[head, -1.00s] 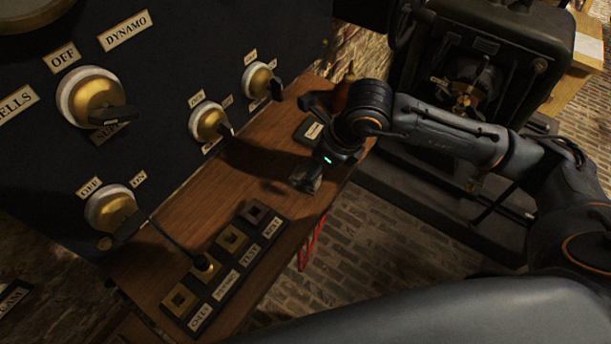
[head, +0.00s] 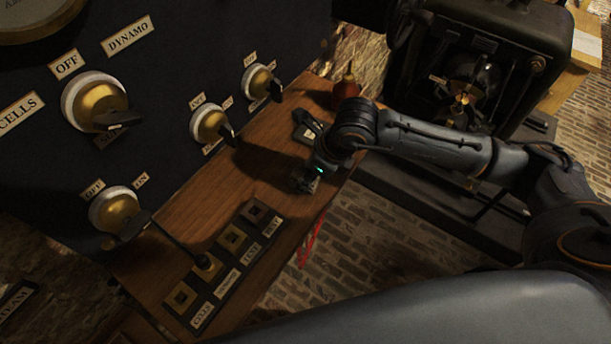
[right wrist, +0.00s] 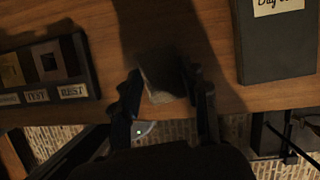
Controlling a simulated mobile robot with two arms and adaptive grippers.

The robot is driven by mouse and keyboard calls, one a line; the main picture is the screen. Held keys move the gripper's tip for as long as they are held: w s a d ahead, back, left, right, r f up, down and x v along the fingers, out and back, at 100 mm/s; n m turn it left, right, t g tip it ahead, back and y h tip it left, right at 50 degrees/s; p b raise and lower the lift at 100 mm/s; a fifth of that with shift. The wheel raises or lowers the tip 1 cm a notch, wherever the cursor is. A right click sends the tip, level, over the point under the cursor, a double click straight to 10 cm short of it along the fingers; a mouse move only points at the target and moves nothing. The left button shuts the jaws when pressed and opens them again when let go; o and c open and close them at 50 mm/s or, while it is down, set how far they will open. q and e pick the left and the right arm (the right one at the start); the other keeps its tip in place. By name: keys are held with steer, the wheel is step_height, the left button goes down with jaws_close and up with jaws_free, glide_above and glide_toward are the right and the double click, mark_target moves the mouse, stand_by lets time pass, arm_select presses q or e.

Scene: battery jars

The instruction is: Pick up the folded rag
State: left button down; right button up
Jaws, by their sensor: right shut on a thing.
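The folded rag (right wrist: 163,86) is a dark, greyish cloth with a paler near edge, on the wooden bench in the right wrist view. My right gripper (right wrist: 166,92) has one finger on each side of it and is shut on it. In the head view my right gripper (head: 306,180) is low over the front edge of the bench, and the rag is hard to make out there. My left gripper is not in view.
A switchboard (head: 170,60) with brass knobs stands behind the bench (head: 185,215). A labelled socket strip (head: 228,262) lies left of the gripper. A dark book (right wrist: 275,45) lies right of the gripper in the wrist view. A red oil can (head: 346,92) stands at the bench's far end.

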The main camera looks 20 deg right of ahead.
mark_target(300, 173)
steer(key=shift+r, duration=0.5)
step_height(300, 173, up, 2)
steer(key=shift+r+b, duration=0.15)
steer(key=shift+b, duration=0.15)
steer(key=s+a+r+p, duration=0.2)
steer(key=s+r+p, duration=0.3)
steer(key=s, duration=0.1)
steer(key=s+a+r+p, duration=0.2)
steer(key=s+r+p, duration=0.2)
steer(key=s, duration=0.3)
steer(key=shift+s+a+r+p, duration=0.15)
steer(key=shift+a+r+p, duration=0.2)
steer(key=shift+p, duration=0.3)
steer(key=shift+d, duration=0.1)
